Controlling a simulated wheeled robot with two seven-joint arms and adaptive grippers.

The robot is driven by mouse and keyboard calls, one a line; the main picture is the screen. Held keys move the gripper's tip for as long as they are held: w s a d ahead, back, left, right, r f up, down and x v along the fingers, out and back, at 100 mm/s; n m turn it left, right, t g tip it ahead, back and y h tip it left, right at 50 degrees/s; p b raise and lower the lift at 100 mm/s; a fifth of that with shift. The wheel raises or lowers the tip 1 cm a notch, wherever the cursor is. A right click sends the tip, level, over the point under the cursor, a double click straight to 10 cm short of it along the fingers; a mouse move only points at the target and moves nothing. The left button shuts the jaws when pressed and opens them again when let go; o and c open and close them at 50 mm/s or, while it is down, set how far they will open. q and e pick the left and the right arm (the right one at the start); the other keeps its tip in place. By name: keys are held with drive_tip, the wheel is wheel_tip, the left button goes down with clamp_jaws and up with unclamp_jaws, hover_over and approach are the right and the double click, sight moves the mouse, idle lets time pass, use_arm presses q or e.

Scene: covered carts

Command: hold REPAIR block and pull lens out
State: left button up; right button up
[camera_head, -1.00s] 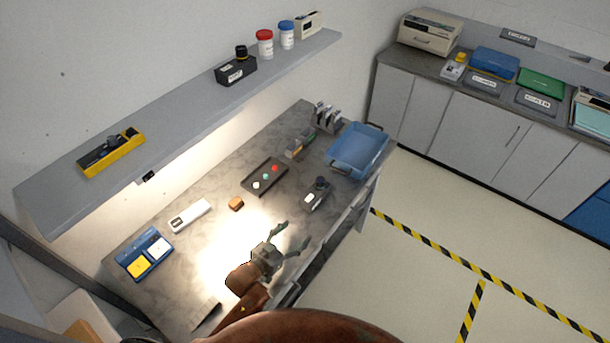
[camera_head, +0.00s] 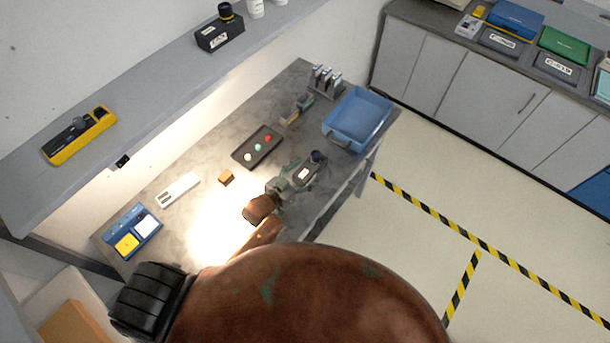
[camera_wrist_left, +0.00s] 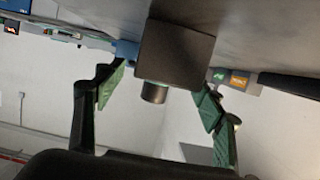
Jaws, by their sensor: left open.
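A small dark block (camera_head: 306,173) with a white label and a dark round lens (camera_head: 316,157) lies near the front edge of the bench; the label is too small to read. My left gripper (camera_head: 300,174) is at this block, its fingers open on either side. In the left wrist view the block (camera_wrist_left: 176,52) and its lens (camera_wrist_left: 154,92) show between the spread fingers of my left gripper (camera_wrist_left: 157,96), with gaps on both sides. A similar labelled black block (camera_head: 220,37) with a lens on top stands on the shelf. My right gripper is out of view.
On the bench are a dark tray (camera_head: 244,158) with coloured buttons, a small brown block (camera_head: 226,178), a white device (camera_head: 178,189), a blue two-panel box (camera_head: 113,240) and a blue bin (camera_head: 337,137). The shelf (camera_head: 110,165) overhangs the back.

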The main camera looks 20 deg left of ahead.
sight(309, 168)
use_arm(q)
drive_tip(key=shift+x, duration=1.15)
drive_tip(key=shift+w+f, duration=0.1)
drive_tip(key=shift+w, duration=0.3)
drive_tip(key=c, duration=1)
drive_tip(key=shift+c, duration=1.2)
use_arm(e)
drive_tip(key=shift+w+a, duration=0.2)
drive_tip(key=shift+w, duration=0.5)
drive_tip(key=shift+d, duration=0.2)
